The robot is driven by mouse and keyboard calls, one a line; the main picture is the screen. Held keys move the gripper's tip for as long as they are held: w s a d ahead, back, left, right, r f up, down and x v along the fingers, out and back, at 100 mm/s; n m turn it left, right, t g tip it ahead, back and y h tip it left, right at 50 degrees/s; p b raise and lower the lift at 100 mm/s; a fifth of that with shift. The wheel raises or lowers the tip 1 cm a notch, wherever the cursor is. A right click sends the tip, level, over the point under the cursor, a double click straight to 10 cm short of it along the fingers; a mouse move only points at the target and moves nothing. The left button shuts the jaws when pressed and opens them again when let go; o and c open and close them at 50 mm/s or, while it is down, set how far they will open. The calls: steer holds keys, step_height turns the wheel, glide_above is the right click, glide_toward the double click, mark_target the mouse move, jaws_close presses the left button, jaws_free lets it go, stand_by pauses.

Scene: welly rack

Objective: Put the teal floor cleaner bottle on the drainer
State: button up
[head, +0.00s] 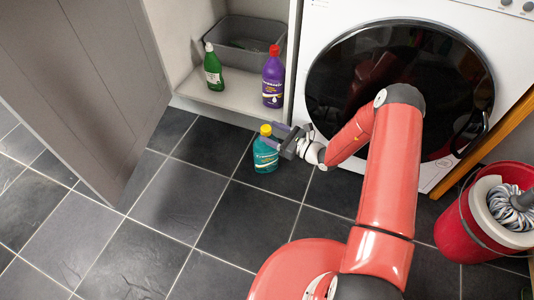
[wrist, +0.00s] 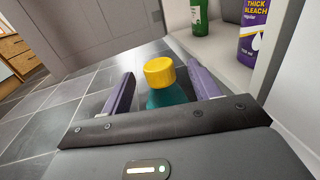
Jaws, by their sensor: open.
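The teal floor cleaner bottle (head: 265,155) with a yellow cap stands upright on the dark floor tiles, in front of the open cupboard. My gripper (head: 284,140) is at the bottle's upper part, coming from the right. In the wrist view my gripper (wrist: 160,88) is open, with one purple finger on each side of the bottle. The yellow cap (wrist: 160,71) and teal shoulder show between the fingers, with a gap on both sides. The bottle's lower part is hidden there by the gripper body. I see no drainer in either view.
The cupboard shelf holds a green bottle (head: 213,68), a purple bleach bottle (head: 273,78) and a grey tub (head: 245,40). The cupboard door (head: 90,80) stands open at left. A washing machine (head: 320,20) and a red mop bucket (head: 458,226) are at right. Floor at lower left is clear.

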mark_target(262, 127)
steer(key=x, duration=0.4)
steer(key=shift+w+a+r+b, duration=0.15)
steer(key=shift+a+b, duration=0.2)
steer(key=shift+a, duration=0.05)
jaws_close()
steer(key=shift+r, duration=0.15)
